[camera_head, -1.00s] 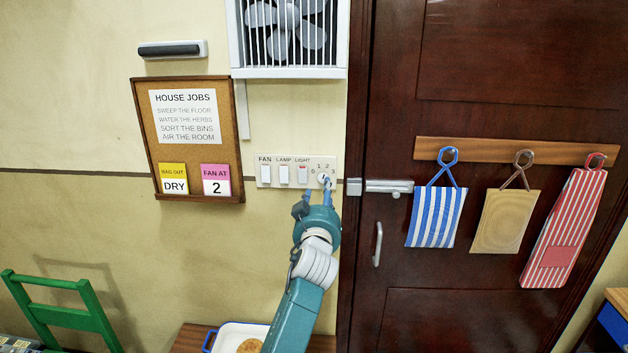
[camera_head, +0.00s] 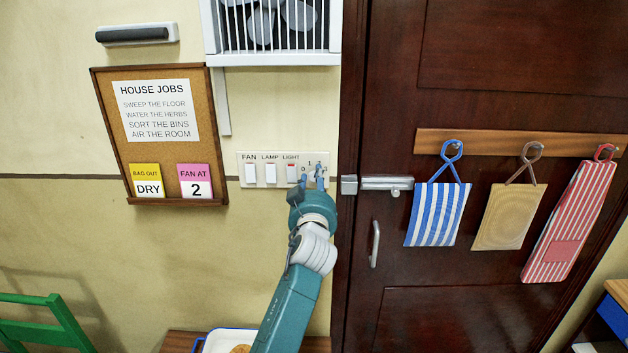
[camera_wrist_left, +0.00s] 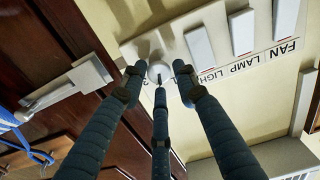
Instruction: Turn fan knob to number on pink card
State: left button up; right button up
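The pink card (camera_head: 195,182) on the cork board reads "FAN AT 2". The wall switch panel (camera_head: 242,170) has three white rocker switches and, at its right end, the knob, with the numbers 0 and 1 readable in the head view. My left gripper (camera_head: 313,179) is at that end of the panel and mostly hides the knob. In the left wrist view the round white knob (camera_wrist_left: 160,68) lies between the spread fingertips, with small gaps at the sides. Where the knob points cannot be told. My right gripper is not in view.
A barred fan (camera_head: 270,58) is mounted above the panel. A dark door (camera_head: 480,325) with a latch (camera_head: 387,184) is just right of the panel. A yellow card (camera_head: 147,181) reads "DRY". A green chair (camera_head: 60,325) stands at lower left.

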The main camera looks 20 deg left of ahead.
pick_arm(q)
grip_shut()
jog(key=shift+r+m, duration=0.15)
jog(key=shift+m, duration=0.55)
jog(key=o, duration=0.5)
grip_release()
jog(key=shift+w, duration=0.1)
jog(key=shift+o, duration=0.2)
notch_tip(320, 180, up, 10)
jog(key=shift+w+f, duration=0.1)
